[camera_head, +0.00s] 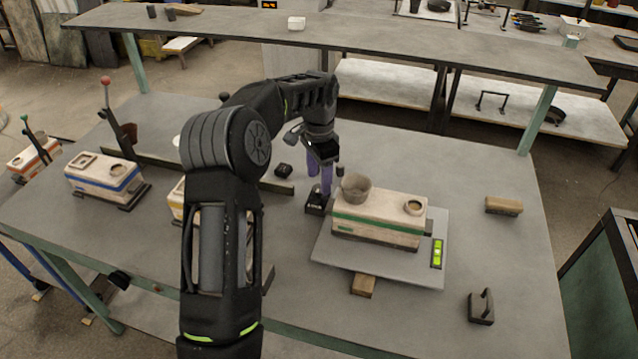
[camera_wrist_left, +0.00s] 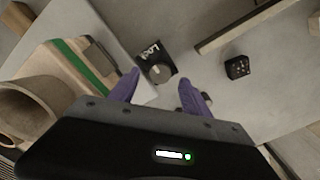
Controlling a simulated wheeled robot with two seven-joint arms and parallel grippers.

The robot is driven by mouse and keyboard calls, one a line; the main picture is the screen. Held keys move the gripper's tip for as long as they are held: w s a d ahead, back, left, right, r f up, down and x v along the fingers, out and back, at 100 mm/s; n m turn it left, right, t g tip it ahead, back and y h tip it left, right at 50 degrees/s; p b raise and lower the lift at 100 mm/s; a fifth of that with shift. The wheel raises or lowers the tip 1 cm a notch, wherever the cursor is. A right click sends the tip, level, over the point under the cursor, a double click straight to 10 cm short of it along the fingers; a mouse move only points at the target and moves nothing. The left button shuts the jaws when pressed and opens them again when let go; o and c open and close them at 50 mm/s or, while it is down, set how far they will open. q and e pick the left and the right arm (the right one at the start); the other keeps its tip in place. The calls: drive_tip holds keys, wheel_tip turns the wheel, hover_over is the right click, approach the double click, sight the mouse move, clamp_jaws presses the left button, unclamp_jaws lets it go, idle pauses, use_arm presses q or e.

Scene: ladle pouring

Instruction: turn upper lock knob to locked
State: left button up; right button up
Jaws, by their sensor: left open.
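A black lock block (camera_head: 316,203) stands on the table at the left edge of a grey plate. In the left wrist view its face carries white letters reading like "LOCK", with a round grey knob (camera_wrist_left: 160,73) beside them. My left gripper (camera_head: 320,186) points down over this block. In the left wrist view its two purple fingers (camera_wrist_left: 160,80) are apart, with the knob appearing between their tips. I cannot tell whether either finger touches it. The knob's setting is not clear. My right gripper is not in view.
A green-striped mold (camera_head: 375,226) with a cup (camera_head: 356,187) sits on the grey plate (camera_head: 330,255), beside a level (camera_head: 437,253). A wooden wedge (camera_head: 363,286) is at its front edge. A small black block (camera_head: 284,170) and a dark rail lie nearby.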

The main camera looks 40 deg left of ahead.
sight(319, 188)
use_arm(q)
wheel_tip(319, 188, up, 5)
drive_tip(key=shift+r, duration=0.15)
idle(0.6)
